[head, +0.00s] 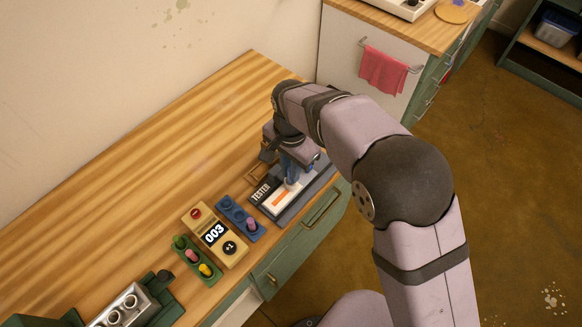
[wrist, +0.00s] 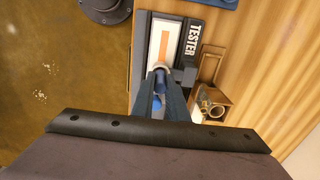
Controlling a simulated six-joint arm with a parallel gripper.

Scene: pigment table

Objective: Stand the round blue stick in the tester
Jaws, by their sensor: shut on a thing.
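The tester (head: 265,198) is a dark block with a white top and an orange stripe, near the front edge of the wooden table. It also shows at the top of the wrist view (wrist: 151,50). My gripper (head: 290,178) is over the tester's far part, pointing down. In the wrist view my gripper (wrist: 158,85) is shut on the round blue stick (wrist: 159,71), of which only a small end shows between the fingers. I cannot tell whether the stick touches the tester. The fingers and arm hide most of it.
A blue holder (head: 229,209) with a pink stick, a counter box (head: 203,222) reading 003, and a green holder (head: 183,252) with pink and yellow sticks stand left of the tester. A small wooden box (wrist: 215,95) with tube ends is beside the tester. The table's back left is clear.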

